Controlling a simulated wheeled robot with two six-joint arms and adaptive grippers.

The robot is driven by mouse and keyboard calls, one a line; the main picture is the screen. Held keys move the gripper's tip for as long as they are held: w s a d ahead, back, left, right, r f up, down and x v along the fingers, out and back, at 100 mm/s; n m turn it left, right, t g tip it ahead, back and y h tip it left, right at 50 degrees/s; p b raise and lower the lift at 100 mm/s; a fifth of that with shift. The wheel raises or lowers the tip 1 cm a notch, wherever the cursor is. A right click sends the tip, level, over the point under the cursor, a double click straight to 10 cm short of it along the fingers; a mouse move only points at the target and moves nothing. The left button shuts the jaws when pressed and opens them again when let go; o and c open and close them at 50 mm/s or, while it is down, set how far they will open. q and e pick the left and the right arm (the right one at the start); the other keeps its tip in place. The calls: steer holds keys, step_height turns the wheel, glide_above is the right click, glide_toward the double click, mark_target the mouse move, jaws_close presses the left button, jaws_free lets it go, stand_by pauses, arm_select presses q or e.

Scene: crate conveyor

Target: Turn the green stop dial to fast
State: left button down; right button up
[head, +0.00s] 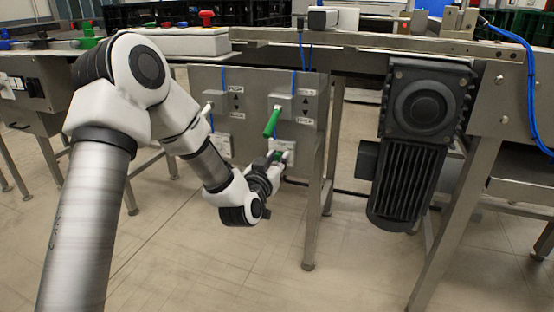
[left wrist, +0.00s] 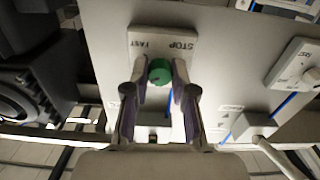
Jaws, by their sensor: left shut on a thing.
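The green stop dial (left wrist: 160,70) sits on a pale plate (left wrist: 150,40) lettered STOP and FAST in the left wrist view. My left gripper (left wrist: 160,76) has a finger on each side of the dial and is shut on it. In the head view the left gripper (head: 277,160) is at the front of the grey control panel (head: 248,80), below a green lever (head: 271,121). The fingers hide part of the dial there. Which label the dial points to cannot be told. My right gripper is not in view.
A second lever (head: 207,109) is to the left on the same panel. Another dial plate (left wrist: 297,65) shows at the right of the left wrist view. A black motor (head: 410,140) hangs right of the panel. The floor in front is clear.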

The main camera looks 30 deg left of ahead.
arm_select(q)
steer(key=shift+r+m+p, duration=0.15)
steer(key=shift+m+p, duration=0.55)
steer(key=shift+p, duration=0.2)
steer(key=m+p, duration=0.8)
steer(key=p, duration=0.1)
steer(key=shift+m+p, duration=1.3)
steer(key=shift+m, duration=0.1)
steer(key=shift+f, duration=0.2)
steer(key=c, duration=0.9)
jaws_free()
steer(key=shift+c, duration=0.2)
steer(key=shift+s, duration=0.1)
